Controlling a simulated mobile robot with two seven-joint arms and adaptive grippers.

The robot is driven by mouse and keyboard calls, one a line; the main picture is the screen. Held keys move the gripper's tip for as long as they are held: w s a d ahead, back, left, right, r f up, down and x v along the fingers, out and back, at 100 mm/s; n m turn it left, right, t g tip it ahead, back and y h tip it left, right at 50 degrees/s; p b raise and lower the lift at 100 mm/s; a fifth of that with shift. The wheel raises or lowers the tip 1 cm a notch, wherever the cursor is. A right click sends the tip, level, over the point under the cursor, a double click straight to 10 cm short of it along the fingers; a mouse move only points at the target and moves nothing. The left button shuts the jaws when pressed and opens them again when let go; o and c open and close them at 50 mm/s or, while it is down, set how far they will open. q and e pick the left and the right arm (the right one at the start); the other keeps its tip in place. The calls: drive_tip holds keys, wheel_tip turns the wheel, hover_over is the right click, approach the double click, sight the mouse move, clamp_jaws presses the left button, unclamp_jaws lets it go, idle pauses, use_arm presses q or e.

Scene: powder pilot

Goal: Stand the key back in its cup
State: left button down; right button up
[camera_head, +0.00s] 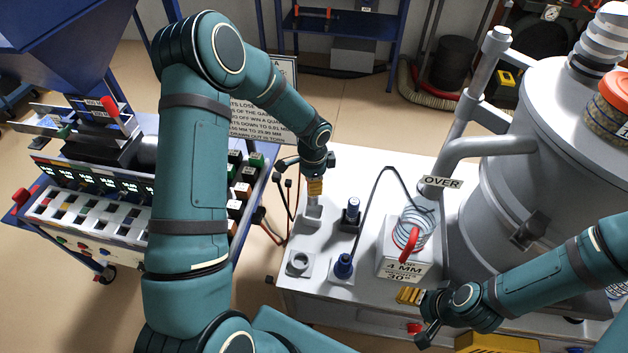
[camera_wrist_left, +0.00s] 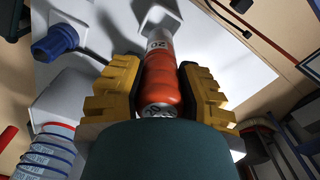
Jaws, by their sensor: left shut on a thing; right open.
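My left gripper (camera_head: 315,187) is shut on the key, an orange-gripped cylinder with silver ends marked 20. In the left wrist view the key (camera_wrist_left: 161,84) sits between the yellow finger pads. In the head view the key (camera_head: 313,201) points down at a white square cup (camera_head: 313,217) on the white bench. The cup also shows at the top of the left wrist view (camera_wrist_left: 157,12). I cannot tell whether the key's lower end is inside the cup or just above it.
Another white cup with a round opening (camera_head: 299,263) stands nearer on the bench (camera_head: 322,290). Two blue-knobbed fittings (camera_head: 351,208) and (camera_head: 343,266) stand beside the cups, with a dark cable. A spring stand (camera_head: 404,262) and a large grey vessel (camera_head: 540,190) fill the right.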

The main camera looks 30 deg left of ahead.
use_arm(q)
drive_tip(key=shift+a, duration=0.1)
drive_tip(key=shift+f+b, duration=1.15)
drive_tip(key=shift+f, duration=0.35)
drive_tip(key=shift+f, duration=0.15)
idle(0.4)
drive_tip(key=shift+f+b, duration=0.35)
drive_tip(key=shift+b, duration=0.1)
drive_tip(key=shift+f, duration=0.35)
drive_tip(key=shift+f+b, duration=0.35)
drive_tip(key=shift+b, duration=0.05)
drive_tip(key=shift+f, duration=0.35)
drive_tip(key=shift+f, duration=1.35)
